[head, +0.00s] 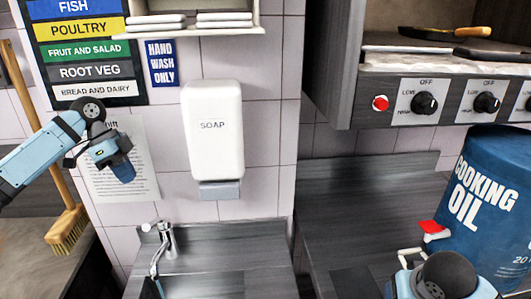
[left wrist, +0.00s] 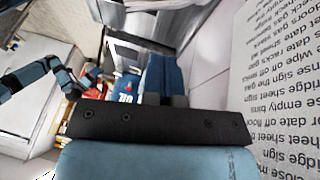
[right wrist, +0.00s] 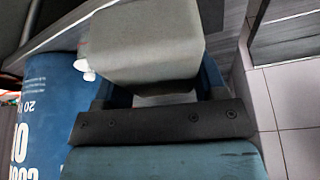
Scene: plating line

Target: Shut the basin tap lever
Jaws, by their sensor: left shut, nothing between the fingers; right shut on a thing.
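The chrome basin tap (head: 167,241) stands at the back of the dark grey counter at the bottom of the head view. I cannot tell the lever's setting. My left gripper (head: 124,173) is shut and empty, pointing down above and left of the tap, apart from it. Its fingers also show in the left wrist view (left wrist: 164,80). My right gripper (right wrist: 155,95) is shut on a pale grey block (right wrist: 145,45); the head view hides its fingers.
A white soap dispenser (head: 213,135) hangs on the wall above the tap. A paper notice (head: 140,185) is behind my left gripper. A broom (head: 68,228) stands at left. The blue cooking oil drum (head: 490,200) is at right, near my right arm, below the cooker knobs (head: 424,103).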

